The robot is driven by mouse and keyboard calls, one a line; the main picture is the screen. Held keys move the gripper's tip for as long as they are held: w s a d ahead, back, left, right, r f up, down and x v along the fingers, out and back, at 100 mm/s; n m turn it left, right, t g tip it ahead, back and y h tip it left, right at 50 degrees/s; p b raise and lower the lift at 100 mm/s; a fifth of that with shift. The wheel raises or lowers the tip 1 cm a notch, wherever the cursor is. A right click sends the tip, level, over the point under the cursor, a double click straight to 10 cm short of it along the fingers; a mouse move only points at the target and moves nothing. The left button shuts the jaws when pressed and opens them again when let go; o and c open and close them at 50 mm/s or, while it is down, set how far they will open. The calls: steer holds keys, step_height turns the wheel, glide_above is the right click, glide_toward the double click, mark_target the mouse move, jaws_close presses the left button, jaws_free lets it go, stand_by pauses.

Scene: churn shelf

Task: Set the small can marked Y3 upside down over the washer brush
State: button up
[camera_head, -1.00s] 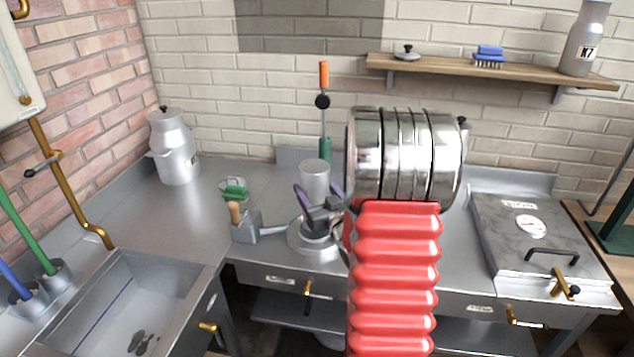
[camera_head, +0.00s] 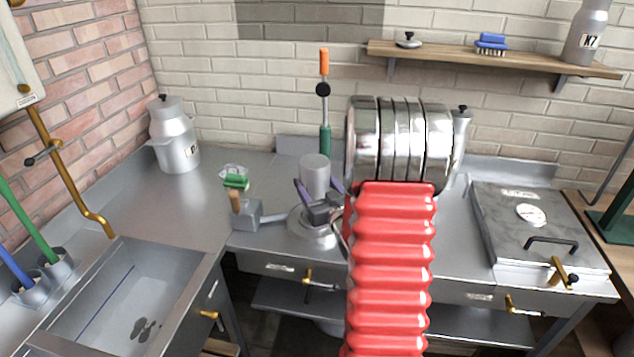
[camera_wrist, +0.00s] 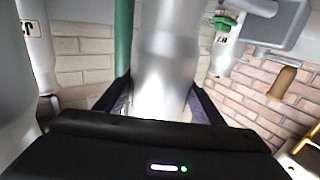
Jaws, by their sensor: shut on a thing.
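My gripper (camera_head: 320,195) is shut on a small plain grey can (camera_head: 315,172). The can is upside down, its flat bottom facing up. In the wrist view the can (camera_wrist: 170,70) stands between the dark fingers, its narrower neck towards them. In the head view it is above a round metal base (camera_head: 304,236) on the counter. I cannot tell whether it rests there or is held just over it. No marking shows on it. The washer brush is not seen; anything under the can is hidden by the can and gripper.
A green post with an orange-tipped rod (camera_head: 323,90) rises close behind the can. My red arm cover blocks the right. A larger can (camera_head: 175,140) stands at the back left.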

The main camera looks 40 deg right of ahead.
steer(key=shift+f, duration=0.15)
steer(key=o, duration=1.4)
steer(key=shift+c, duration=0.2)
steer(key=shift+s, duration=0.1)
